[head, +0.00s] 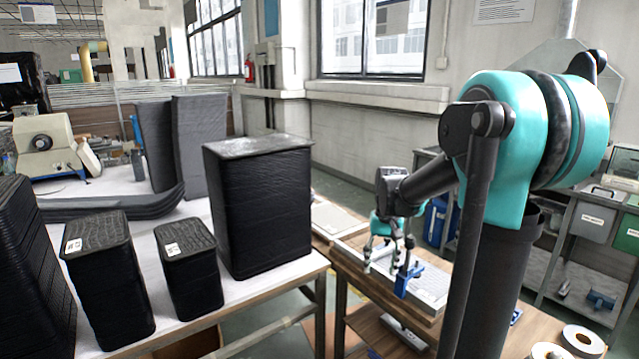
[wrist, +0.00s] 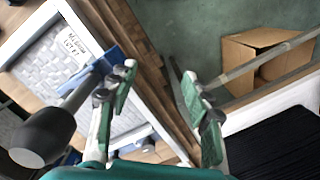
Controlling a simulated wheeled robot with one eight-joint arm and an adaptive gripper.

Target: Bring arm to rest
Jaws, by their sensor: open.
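My gripper (head: 385,262) hangs from my teal and dark arm, over the smaller wooden table (head: 372,285) right of centre in the head view. In the wrist view my gripper (wrist: 158,78) has its two fingers spread apart with nothing between them. Below it show the table's edge and the floor. A pale framed panel (head: 430,292) with a woven-looking surface lies on that table; in the wrist view the panel (wrist: 40,68) carries a white label.
A white table (head: 262,283) at left carries several black wrapped blocks, the tallest block (head: 262,205) nearest my gripper. A cardboard box (wrist: 262,58) is on the floor. Tape rolls (head: 583,340) lie at lower right. Shelves with bins (head: 592,222) stand along the right wall.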

